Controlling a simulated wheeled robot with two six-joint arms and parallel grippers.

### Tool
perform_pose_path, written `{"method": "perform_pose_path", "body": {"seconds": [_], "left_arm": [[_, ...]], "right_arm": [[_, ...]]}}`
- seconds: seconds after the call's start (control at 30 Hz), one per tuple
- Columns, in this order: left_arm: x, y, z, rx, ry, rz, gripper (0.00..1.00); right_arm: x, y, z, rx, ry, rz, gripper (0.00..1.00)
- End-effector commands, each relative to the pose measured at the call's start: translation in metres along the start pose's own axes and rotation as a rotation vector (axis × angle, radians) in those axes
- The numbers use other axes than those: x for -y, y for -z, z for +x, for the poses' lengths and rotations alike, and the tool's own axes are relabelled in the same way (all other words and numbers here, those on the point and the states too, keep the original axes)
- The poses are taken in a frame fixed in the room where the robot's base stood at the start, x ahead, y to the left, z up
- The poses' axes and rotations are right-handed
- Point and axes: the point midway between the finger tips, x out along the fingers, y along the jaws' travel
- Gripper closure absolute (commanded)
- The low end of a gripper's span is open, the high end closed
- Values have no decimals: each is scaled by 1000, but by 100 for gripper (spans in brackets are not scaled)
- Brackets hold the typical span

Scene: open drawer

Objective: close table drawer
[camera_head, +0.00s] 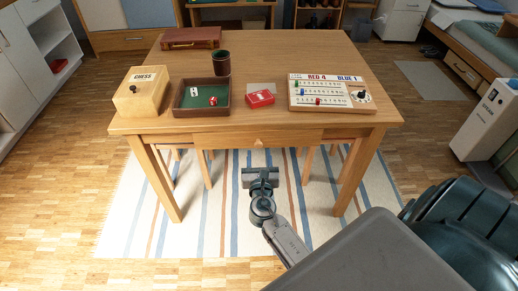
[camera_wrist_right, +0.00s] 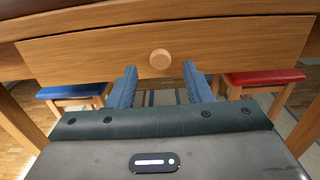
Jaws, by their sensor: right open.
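The wooden table (camera_head: 250,60) has a drawer (camera_head: 225,140) under the middle of its front edge. The wrist view shows the drawer front (camera_wrist_right: 90,57) with a round wooden knob (camera_wrist_right: 160,59) at its centre. No drawer interior shows, and I cannot tell how far the drawer stands out. My right gripper (camera_head: 261,174) is in front of and below the table's front edge. In the wrist view its two fingers (camera_wrist_right: 161,84) are apart and empty, pointing towards the drawer front, with the knob above and between them. Contact with the knob is not visible. My left gripper is not in view.
The tabletop holds a chess box (camera_head: 141,92), a dice tray (camera_head: 202,110), a dark cup (camera_head: 221,63), a red card box (camera_head: 260,98), a scoreboard (camera_head: 320,93) and a brown case (camera_head: 192,37). Blue (camera_wrist_right: 75,90) and red (camera_wrist_right: 265,77) stools stand beneath. A striped rug (camera_head: 225,215) covers the floor.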

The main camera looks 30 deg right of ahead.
Motion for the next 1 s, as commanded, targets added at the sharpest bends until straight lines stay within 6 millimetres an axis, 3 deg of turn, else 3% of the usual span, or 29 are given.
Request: {"method": "perform_pose_path", "body": {"seconds": [0.2, 0.57, 0.6, 0.83, 1.0], "left_arm": [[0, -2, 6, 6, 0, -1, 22], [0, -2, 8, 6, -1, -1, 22], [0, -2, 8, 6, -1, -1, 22], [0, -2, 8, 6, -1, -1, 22], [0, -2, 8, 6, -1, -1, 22]], "right_arm": [[0, 0, 29, 1, 0, 0, 55], [0, 0, 35, -1, 1, 0, 55], [0, 0, 35, -1, 1, 0, 57], [0, 0, 35, -1, 1, 0, 100], [0, 0, 38, 0, 1, 0, 100]]}}
